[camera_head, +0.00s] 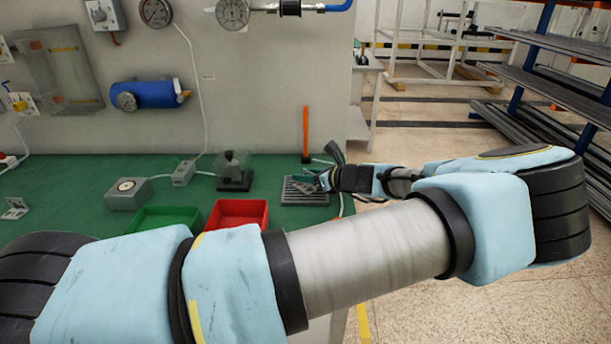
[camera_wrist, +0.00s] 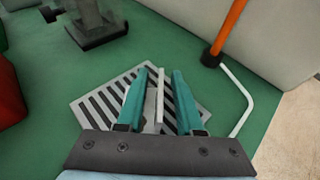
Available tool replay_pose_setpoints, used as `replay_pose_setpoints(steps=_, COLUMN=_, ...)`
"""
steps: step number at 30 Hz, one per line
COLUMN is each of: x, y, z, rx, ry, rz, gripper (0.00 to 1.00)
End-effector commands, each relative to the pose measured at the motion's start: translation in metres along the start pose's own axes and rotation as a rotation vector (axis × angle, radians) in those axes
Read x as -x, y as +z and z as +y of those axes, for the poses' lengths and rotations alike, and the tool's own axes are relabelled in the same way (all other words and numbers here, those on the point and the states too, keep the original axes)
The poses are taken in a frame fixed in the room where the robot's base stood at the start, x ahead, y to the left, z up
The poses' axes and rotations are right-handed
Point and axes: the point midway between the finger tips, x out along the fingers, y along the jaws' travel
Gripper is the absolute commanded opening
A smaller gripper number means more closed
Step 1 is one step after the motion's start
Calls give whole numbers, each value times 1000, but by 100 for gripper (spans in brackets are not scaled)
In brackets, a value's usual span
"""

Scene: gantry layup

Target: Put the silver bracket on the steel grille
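The steel grille (camera_wrist: 98,103), a slotted grey plate, lies flat on the green bench top; it also shows in the head view (camera_head: 300,197). My gripper (camera_wrist: 160,74) is over it with its two teal fingers apart; in the head view the gripper (camera_head: 312,181) is at the far right of the bench. The silver bracket (camera_wrist: 160,92) stands upright between the fingers, with a visible gap on each side. It appears to rest on the grille, though its lower part is partly hidden by the fingers and gripper body.
An orange post (camera_head: 306,132) stands behind the grille, with a white cable beside it. A dark stand (camera_head: 235,174) is left of the grille. Red (camera_head: 238,213) and green (camera_head: 165,216) bins sit nearer the front.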

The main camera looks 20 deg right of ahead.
Motion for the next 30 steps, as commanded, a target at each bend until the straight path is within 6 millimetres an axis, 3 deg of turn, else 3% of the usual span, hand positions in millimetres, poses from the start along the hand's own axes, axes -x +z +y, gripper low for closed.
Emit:
replay_pose_setpoints(steps=5, x=21, y=-1, z=-1, rx=2, ry=-4, rz=2, gripper=36)
replay_pose_setpoints(steps=18, x=106, y=-1, z=-1, rx=1, ry=-2, rz=2, gripper=36)
replay_pose_setpoints(steps=24, x=120, y=1, z=0, rx=0, ry=-1, rz=0, gripper=36)
replay_pose_setpoints(steps=30, x=121, y=1, z=0, rx=0, ry=0, rz=-1, gripper=36)
